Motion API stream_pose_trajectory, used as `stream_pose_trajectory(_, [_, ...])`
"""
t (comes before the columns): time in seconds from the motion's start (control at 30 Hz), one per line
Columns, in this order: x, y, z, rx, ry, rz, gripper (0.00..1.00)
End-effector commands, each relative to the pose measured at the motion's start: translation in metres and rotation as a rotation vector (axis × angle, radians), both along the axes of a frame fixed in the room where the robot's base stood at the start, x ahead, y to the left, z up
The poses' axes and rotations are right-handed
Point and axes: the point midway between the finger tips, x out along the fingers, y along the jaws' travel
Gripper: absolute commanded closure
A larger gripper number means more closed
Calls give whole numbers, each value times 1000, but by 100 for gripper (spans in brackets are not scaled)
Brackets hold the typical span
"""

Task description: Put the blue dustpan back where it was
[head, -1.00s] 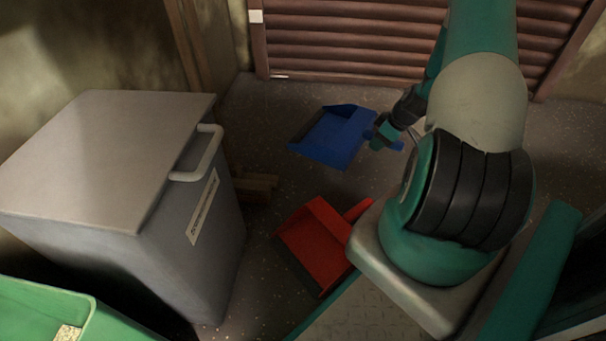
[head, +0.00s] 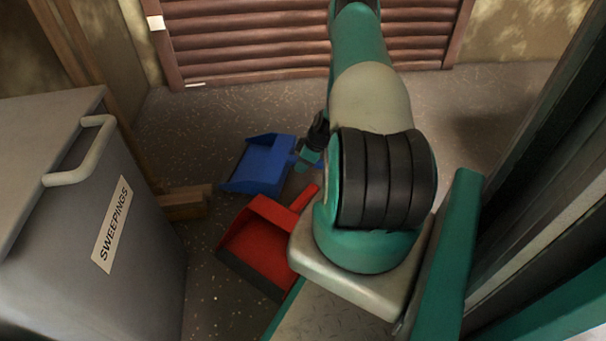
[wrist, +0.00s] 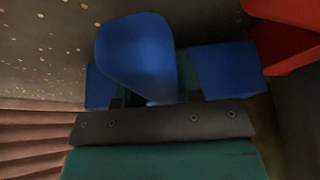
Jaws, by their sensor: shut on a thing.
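The blue dustpan (head: 262,166) is in the middle of the head view, just behind the red dustpan, with its open edge toward the left. My gripper (head: 302,162) is shut on its handle at the right end, partly hidden by my wrist. In the wrist view the blue dustpan (wrist: 140,55) fills the middle, close in front of my gripper (wrist: 155,100). I cannot tell whether the dustpan touches the floor.
A red dustpan (head: 262,240) lies on the floor beside my base. A grey bin (head: 140,255) labelled SWEEPINGS stands at the left. A slatted shutter (head: 255,50) closes the back. Speckled floor (head: 200,120) is clear before the shutter.

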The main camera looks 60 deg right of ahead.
Motion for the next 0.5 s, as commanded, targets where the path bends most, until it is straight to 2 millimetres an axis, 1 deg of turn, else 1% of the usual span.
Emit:
stream_pose_trajectory(0.03, [0, 1, -13, 2, 1, 0, 99])
stream_pose_trajectory(0.1, [0, 0, -26, 2, 1, 0, 99])
stream_pose_trajectory(0.17, [0, 0, -34, 0, 0, -1, 99])
stream_pose_trajectory(0.23, [0, 0, -37, 1, -1, -1, 99])
stream_pose_trajectory(0.37, [0, -1, -34, 1, -1, -1, 99])
stream_pose_trajectory(0.5, [-1, -1, -35, 1, 0, -2, 99])
